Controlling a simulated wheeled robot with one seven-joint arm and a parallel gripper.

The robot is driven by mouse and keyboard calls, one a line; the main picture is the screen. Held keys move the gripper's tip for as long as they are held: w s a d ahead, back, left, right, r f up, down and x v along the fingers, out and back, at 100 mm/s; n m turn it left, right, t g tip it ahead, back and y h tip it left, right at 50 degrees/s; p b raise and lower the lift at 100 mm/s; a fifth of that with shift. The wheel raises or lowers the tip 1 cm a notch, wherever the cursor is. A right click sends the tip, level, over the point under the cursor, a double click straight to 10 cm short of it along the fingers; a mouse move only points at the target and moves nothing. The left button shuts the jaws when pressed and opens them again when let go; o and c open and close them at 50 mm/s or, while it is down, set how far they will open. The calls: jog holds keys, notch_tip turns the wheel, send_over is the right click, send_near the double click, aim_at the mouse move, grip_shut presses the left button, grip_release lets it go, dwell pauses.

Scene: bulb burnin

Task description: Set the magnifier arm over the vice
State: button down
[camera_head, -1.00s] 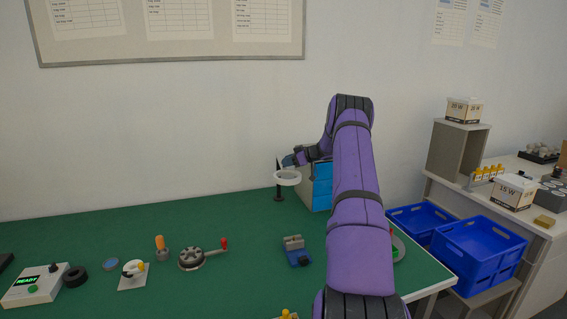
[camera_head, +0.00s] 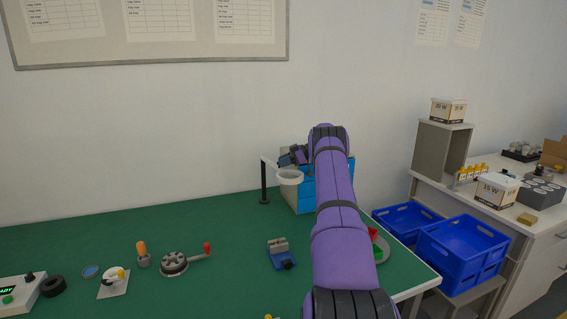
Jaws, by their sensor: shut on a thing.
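A round fixture with a red handle (camera_head: 175,263) is left of the vice. A round tray (camera_head: 382,250) is right of my arm. The table's back left is clear.

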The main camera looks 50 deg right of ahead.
jog(key=c, duration=1)
grip_release()
jog(key=shift+d, duration=0.1)
jog(key=v, duration=1.1)
jog(key=shift+w+r, duration=0.1)
